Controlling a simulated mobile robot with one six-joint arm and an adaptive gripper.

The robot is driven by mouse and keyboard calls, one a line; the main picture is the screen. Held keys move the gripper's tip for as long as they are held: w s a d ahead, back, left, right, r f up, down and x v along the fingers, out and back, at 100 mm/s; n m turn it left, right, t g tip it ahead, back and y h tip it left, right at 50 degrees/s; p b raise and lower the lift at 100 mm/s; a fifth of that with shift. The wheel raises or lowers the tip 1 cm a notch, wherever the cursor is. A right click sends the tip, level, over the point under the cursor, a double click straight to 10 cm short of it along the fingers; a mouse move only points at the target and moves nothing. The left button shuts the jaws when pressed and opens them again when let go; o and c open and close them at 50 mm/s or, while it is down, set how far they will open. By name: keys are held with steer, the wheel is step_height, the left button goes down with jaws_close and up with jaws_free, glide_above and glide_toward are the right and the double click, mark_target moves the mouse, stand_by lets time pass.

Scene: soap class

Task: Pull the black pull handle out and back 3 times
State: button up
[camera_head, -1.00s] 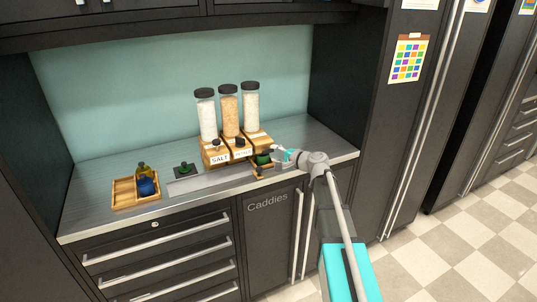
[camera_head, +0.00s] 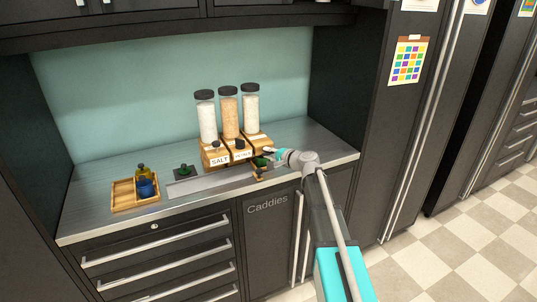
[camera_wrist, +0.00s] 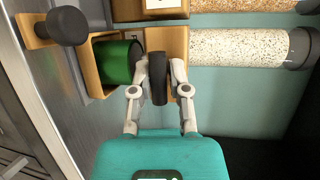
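A black pull handle (camera_wrist: 158,80) sits between the two fingertips of my gripper (camera_wrist: 159,76) in the wrist view. The fingertips are drawn in close on both sides of it, shut on it as far as I can see. Behind it is the wooden dispenser base (camera_wrist: 176,45), lying sideways in this view. In the head view my gripper (camera_head: 270,153) is at the front of the rightmost dispenser (camera_head: 252,110), and the handle there is mostly hidden by the gripper.
A green container (camera_wrist: 114,62) in a small wooden box is close to the left finger. Another black knob (camera_wrist: 68,25) is beyond it. Two more jars (camera_head: 206,116) (camera_head: 229,111) stand to the left. A wooden tray (camera_head: 122,200) with bottles is far left on the counter (camera_head: 90,220).

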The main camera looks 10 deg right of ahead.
steer(key=shift+s, duration=0.15)
jaws_close()
steer(key=shift+s+d+f, duration=0.1)
steer(key=shift+s+d, duration=0.1)
steer(key=shift+s, duration=0.6)
steer(key=shift+s+d, duration=0.2)
steer(key=shift+s, duration=0.6)
steer(key=o, duration=0.7)
jaws_free()
steer(key=shift+w, duration=0.25)
